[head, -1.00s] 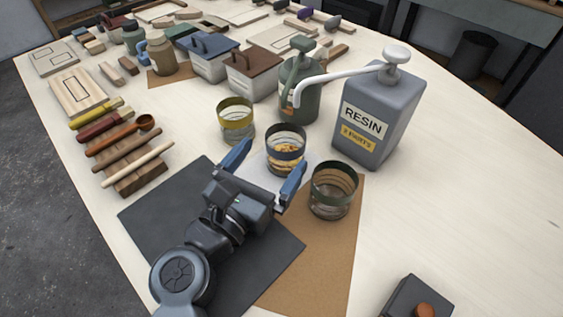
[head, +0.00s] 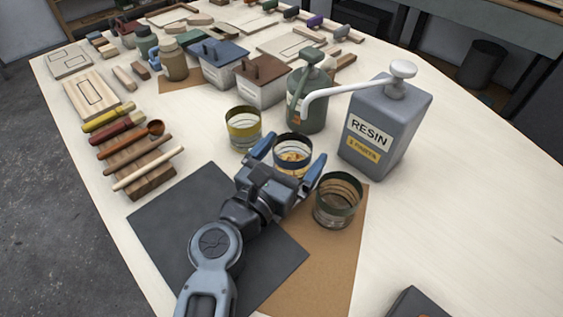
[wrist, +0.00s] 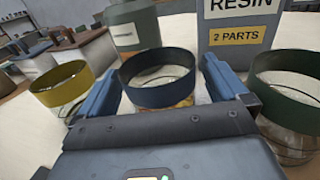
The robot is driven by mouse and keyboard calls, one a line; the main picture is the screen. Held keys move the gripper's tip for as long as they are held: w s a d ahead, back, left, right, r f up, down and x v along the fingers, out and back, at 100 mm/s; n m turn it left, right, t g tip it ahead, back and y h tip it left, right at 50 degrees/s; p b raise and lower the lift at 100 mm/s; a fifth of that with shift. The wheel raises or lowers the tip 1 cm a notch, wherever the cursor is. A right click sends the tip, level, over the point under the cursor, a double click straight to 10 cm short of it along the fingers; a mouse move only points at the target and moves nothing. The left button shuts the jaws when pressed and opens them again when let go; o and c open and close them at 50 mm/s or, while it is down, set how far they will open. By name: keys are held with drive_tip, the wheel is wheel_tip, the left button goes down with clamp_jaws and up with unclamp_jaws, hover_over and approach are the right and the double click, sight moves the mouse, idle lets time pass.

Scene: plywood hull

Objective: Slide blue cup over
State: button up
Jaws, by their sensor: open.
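The blue cup (head: 293,142) is a clear cup with a dark blue band at its rim and something yellow-orange inside. It stands upright on the pale table. In the wrist view its blue band (wrist: 160,82) lies between the two blue fingers. My gripper (head: 293,153) is open around the cup, one finger on each side, with small gaps visible in the wrist view. The lower part of the cup is hidden behind my gripper.
A yellow-banded cup (head: 243,126) stands close on the left. A green-banded cup (head: 338,199) stands close on the right, on the brown mat (head: 325,270). The green pump bottle (head: 307,108) and grey resin container (head: 381,130) stand behind. Clear table lies far right.

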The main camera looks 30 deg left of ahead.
drive_tip(key=shift+w, duration=1.15)
drive_tip(key=shift+c, duration=0.3)
drive_tip(key=c, duration=1)
drive_tip(key=shift+s, duration=0.15)
